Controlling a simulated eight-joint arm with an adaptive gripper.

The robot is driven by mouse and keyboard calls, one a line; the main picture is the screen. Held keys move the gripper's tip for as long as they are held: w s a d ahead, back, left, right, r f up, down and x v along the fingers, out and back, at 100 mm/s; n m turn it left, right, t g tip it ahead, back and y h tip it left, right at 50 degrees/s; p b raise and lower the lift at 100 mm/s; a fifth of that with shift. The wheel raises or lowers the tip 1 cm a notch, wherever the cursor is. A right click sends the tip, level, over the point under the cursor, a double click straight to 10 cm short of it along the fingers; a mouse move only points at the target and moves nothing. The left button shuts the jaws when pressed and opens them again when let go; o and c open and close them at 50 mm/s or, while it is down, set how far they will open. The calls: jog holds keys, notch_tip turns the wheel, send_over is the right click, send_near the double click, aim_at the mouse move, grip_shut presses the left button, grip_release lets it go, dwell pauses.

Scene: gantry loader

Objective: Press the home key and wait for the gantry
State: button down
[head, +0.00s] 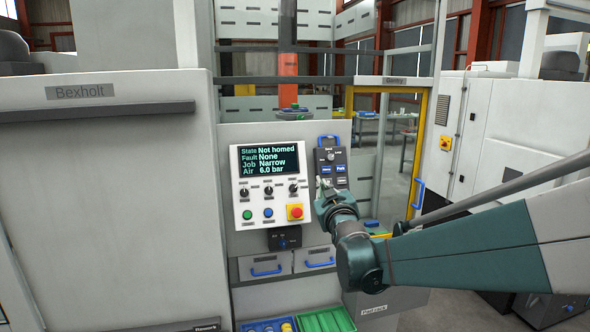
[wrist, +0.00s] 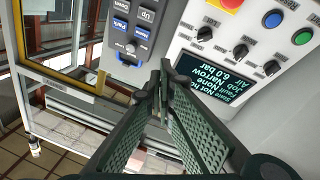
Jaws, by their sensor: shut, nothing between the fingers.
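A dark key box (head: 331,158) with a blue handle is mounted on the grey cabinet, right of the display. It carries a knob and several small blue and grey keys, which also show upside down on the key box in the wrist view (wrist: 133,32). I cannot clearly read which key is home. The display (head: 270,160) reads State Not homed, Fault None, Job Narrow, Air 6.0 bar. My gripper (head: 323,186) is shut and empty in front of the lower part of the key box. In the wrist view its fingertips (wrist: 161,84) meet below the box's knob end, over no key.
Left of the box is a white panel with black knobs, a green button (head: 247,214), a blue button (head: 268,212) and a red stop button (head: 295,212). A yellow-framed door (head: 424,110) stands to the right. Blue and green trays (head: 326,320) lie below.

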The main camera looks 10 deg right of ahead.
aim_at(327, 168)
jog(key=w+d+r+t+h+p, duration=0.2)
jog(key=w+d+r+t+h, duration=0.1)
jog(key=w+d, duration=0.4)
jog(key=shift+w+d+r+t, duration=0.15)
jog(key=shift+w+r+t, duration=0.15)
jog(key=shift+r+t, duration=0.1)
jog(key=shift+w+f, duration=0.1)
dwell(0.5)
jog(key=shift+w+f+b, duration=0.3)
jog(key=shift+w+f, duration=0.2)
jog(key=shift+w, duration=0.85)
jog(key=shift+w+f+b, duration=0.25)
jog(key=shift+w+f, duration=0.2)
jog(key=shift+w, duration=0.9)
jog(key=shift+w+f+b, duration=0.3)
jog(key=shift+w+f, duration=0.2)
jog(key=shift+w, duration=0.85)
jog(key=shift+w+f, duration=0.1)
jog(key=shift+w+f+b, duration=0.1)
jog(key=shift+w+b, duration=0.15)
jog(key=shift+b, duration=0.05)
